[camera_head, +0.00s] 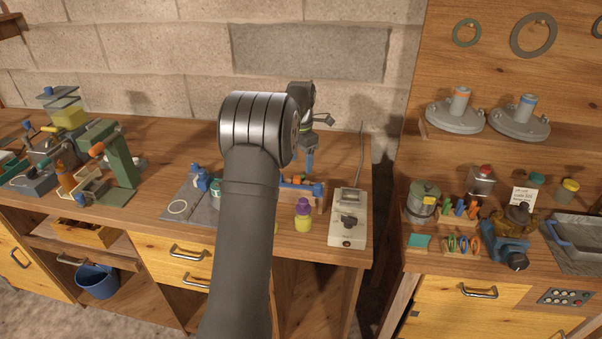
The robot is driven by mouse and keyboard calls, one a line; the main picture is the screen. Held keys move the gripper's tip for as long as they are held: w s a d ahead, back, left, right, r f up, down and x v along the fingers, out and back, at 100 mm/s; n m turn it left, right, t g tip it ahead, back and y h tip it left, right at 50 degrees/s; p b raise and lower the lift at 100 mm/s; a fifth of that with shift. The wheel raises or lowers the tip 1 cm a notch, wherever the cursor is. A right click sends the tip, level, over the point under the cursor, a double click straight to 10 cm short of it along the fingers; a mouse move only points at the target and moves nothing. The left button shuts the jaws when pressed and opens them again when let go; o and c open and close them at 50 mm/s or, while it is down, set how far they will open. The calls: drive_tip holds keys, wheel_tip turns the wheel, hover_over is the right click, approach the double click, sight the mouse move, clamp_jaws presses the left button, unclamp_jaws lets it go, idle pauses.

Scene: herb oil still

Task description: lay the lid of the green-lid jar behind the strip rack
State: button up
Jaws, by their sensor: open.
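A small jar with a dull green lid (537,180) stands at the back of the right-hand bench, lid on top. Its body is mostly hidden behind a paper card. A small wooden rack holding green, orange and blue upright pieces (460,208) stands left of it; a lower rack with looped coloured pieces (463,245) is in front. I cannot tell for certain which is the strip rack. My gripper (312,152) is over the back of the left-hand bench, far from the jar. It is small, partly hidden by my arm, and open.
A red-lid jar (482,178), a yellow-lid jar (567,190), a metal pot (423,198) and a blue tool (503,252) crowd the right-hand bench. A gap separates the benches. A white switch box (348,220) stands at the left bench's right end.

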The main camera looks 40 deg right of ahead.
drive_tip(key=shift+r, duration=2.1)
wheel_tip(320, 180, down, 12)
drive_tip(key=shift+r, duration=1.7)
